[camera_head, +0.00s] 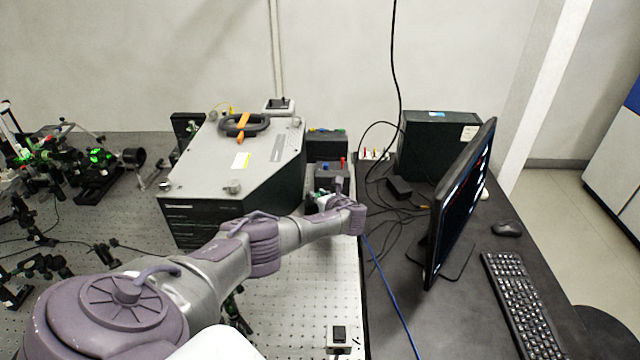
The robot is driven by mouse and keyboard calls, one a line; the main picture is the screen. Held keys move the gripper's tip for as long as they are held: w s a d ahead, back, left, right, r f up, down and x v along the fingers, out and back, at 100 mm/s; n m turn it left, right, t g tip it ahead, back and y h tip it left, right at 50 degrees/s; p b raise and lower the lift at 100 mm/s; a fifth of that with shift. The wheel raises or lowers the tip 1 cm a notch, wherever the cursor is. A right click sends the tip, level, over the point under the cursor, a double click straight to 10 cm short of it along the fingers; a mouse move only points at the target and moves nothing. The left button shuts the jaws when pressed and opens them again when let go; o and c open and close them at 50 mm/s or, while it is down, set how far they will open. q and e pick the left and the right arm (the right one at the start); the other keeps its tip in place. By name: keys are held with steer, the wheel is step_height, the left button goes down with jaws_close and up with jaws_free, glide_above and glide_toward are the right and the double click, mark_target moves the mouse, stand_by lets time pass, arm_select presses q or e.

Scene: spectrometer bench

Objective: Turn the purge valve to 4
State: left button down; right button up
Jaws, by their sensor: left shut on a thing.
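My left arm reaches in from the lower left, and its wrist bends back beside the right end of the spectrometer housing. My left gripper (325,199) is small and partly hidden behind the wrist, next to the dark boxes with coloured knobs. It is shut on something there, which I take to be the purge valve. The valve's body, pointer and numbers are hidden or too small to read, so its setting cannot be told. My right gripper is not in view.
The grey spectrometer housing (215,150) stands close left of the gripper. A knob box (327,146) is behind it. Loose cables and a blue cable (391,297) run to the right, near a monitor (462,205). A small switch box (339,337) sits at the front.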

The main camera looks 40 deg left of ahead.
arm_select(q)
steer(key=m+t+p, duration=0.1)
steer(key=m+t+h+p, duration=0.1)
steer(key=m, duration=0.1)
steer(key=shift+s+a+r+t+h, duration=0.1)
steer(key=shift+s+t+h, duration=0.1)
steer(key=shift+t+h, duration=0.15)
steer(key=shift+a+m+t+h+p, duration=0.1)
steer(key=shift+m+t+h+p, duration=0.2)
steer(key=shift+m+t+h, duration=0.45)
steer(key=shift+s+f+m+t+h, duration=0.1)
steer(key=shift+f+m+t+h, duration=0.1)
steer(key=shift+m+t+h, duration=0.3)
steer(key=shift+a+f+m+t+h+b, duration=0.15)
steer(key=shift+m+t+h+b, duration=0.55)
steer(key=shift+m+h+b, duration=0.5)
steer(key=shift+m+t+h+b, duration=0.4)
steer(key=shift+m+h+b, duration=0.3)
steer(key=shift+m+b, duration=0.2)
steer(key=shift+r+m+h+b, duration=0.2)
steer(key=shift+m+h+b, duration=0.3)
steer(key=shift+h, duration=0.1)
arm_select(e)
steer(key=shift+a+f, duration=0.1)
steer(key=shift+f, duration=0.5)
arm_select(q)
steer(key=c, duration=1.1)
jaws_free()
